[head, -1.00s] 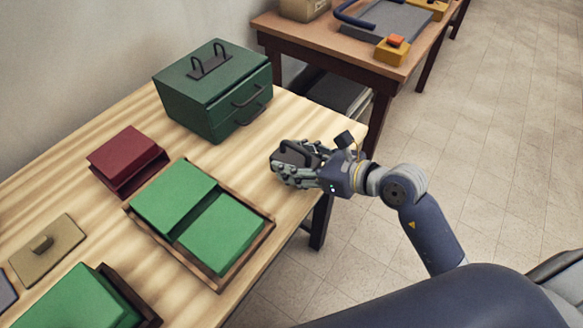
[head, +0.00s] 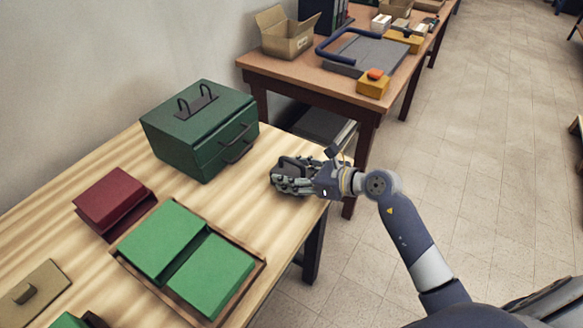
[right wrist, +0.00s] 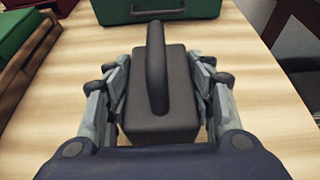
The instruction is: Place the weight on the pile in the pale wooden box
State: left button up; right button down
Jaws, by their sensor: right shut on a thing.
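The weight (head: 296,163) is a dark grey block with an arched handle on top. My right gripper (head: 294,180) is shut on its sides at the right end of the table. In the right wrist view the weight (right wrist: 162,100) stands upright between both fingers. I cannot tell whether it touches the table. The wooden box (head: 243,290) is a shallow brown-rimmed tray left of and nearer than the gripper. Two green covers (head: 163,240) lie in it side by side, the left one higher. My left gripper is not in view.
A dark green chest (head: 200,130) with handles stands behind the box. Dark red covers (head: 114,198) and a tan board with a knob (head: 33,294) lie at left. Another green stack (head: 68,321) is cut off below. Bare tabletop (head: 235,200) lies between gripper and box.

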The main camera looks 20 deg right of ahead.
jog(key=shift+w, duration=0.1)
jog(key=shift+f, duration=0.1)
jog(key=c, duration=1.1)
grip_release()
jog(key=shift+f, duration=0.35)
jog(key=o, duration=0.4)
jog(key=shift+s, duration=0.2)
